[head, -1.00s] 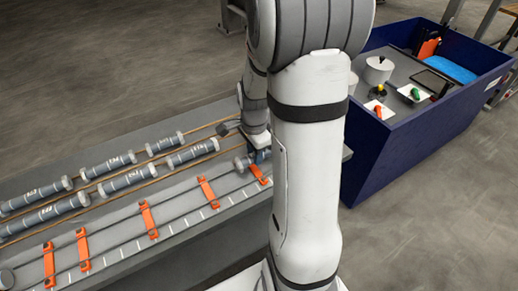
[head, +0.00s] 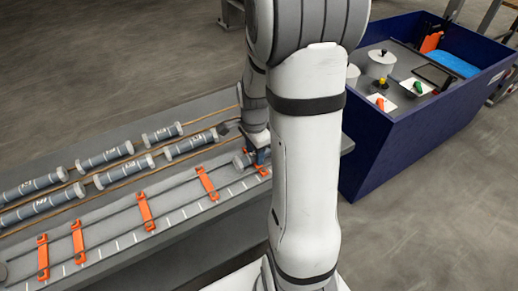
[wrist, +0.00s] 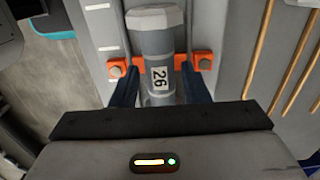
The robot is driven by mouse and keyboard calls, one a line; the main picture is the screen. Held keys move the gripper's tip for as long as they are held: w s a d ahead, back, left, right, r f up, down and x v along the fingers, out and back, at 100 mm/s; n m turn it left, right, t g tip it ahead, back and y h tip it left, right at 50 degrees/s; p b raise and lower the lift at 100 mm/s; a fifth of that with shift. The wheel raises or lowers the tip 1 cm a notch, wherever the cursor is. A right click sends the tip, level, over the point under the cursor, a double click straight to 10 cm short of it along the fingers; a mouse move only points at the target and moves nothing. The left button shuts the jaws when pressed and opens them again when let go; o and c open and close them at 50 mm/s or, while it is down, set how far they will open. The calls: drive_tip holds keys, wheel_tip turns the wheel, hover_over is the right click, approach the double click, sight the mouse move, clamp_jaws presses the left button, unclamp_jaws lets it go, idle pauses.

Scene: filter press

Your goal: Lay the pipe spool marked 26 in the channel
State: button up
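The pipe spool marked 26 (wrist: 160,50) is a grey tube with a pale end flange and a white label. In the wrist view it lies between the two blue fingers of my gripper (wrist: 160,92), which looks shut on it. An orange saddle (wrist: 203,61) shows on both sides of the spool, which crosses it. In the head view my gripper (head: 258,156) is at the right end of the channel (head: 180,192), with the spool's end (head: 239,161) showing to its left. I cannot tell whether the spool touches the channel floor; its far part is hidden.
Several other labelled spools (head: 105,158) lie in two rows along thin brown rails (head: 125,182) behind the channel. More orange saddles (head: 145,212) span the channel to the left. A dark blue bin (head: 400,150) with small items stands at the right.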

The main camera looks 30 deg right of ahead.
drive_tip(key=shift+o, duration=1)
drive_tip(key=shift+r, duration=3.9)
